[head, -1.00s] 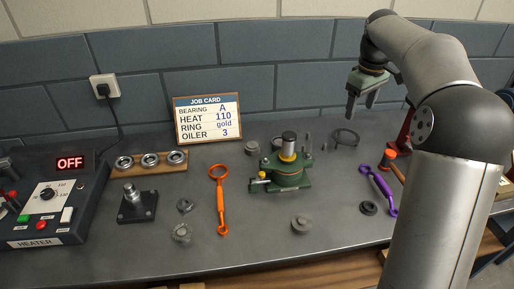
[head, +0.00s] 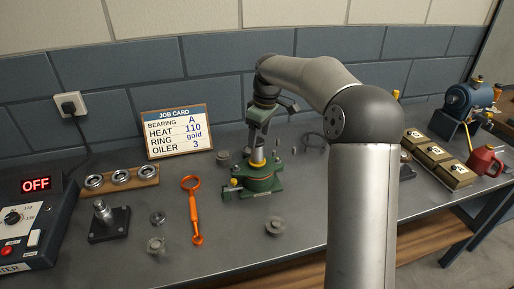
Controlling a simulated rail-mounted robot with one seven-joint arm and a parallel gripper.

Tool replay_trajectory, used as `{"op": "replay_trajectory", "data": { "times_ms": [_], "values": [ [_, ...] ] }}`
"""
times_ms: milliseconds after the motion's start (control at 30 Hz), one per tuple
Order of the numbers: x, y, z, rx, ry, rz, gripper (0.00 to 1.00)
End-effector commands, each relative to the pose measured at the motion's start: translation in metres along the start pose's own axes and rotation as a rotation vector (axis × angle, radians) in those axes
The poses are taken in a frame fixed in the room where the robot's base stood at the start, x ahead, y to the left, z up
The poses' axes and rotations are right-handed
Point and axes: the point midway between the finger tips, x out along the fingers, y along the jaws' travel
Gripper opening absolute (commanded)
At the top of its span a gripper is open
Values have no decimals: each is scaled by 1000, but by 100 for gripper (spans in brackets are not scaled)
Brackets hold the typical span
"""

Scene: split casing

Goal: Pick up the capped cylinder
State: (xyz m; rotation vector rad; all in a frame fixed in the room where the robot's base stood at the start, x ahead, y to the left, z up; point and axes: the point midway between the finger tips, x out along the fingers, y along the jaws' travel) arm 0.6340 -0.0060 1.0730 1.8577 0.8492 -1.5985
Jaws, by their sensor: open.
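The green casing (head: 262,187) stands in the middle of the bench. An upright cylinder (head: 257,157) with a gold band rises from it; its dark top is now largely hidden by my gripper. My gripper (head: 256,142) points down over the casing, with its fingers at the top of this cylinder. It is open; whether the fingers touch the cylinder is too small to tell. A small grey cylindrical part (head: 223,158) stands behind the casing on the left. I cannot tell for sure which part is the capped cylinder.
An orange wrench (head: 193,210) lies left of the casing. A round grey part (head: 274,226) lies in front. The bearing rack (head: 122,178), a square-based post (head: 107,221) and the heater (head: 25,230) are at left. Tan boxes (head: 439,158) and a red oil can (head: 483,162) are at right.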

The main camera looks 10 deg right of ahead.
Motion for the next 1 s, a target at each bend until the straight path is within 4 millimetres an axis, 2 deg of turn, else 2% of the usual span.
{"op": "replay_trajectory", "data": {
  "times_ms": [167, 400, 700, 733, 767, 900, 1000],
  "values": [
    [12, -1, 0, 0, -2, -2, 67],
    [47, -1, -1, 0, -2, -1, 67],
    [55, -1, -1, 0, -1, 1, 67],
    [55, -1, -1, 0, -1, 1, 64],
    [55, -1, -1, 0, -1, 1, 56],
    [55, -1, -1, 0, 0, 1, 17],
    [54, -1, -1, 0, 0, 2, 14]
  ]
}}
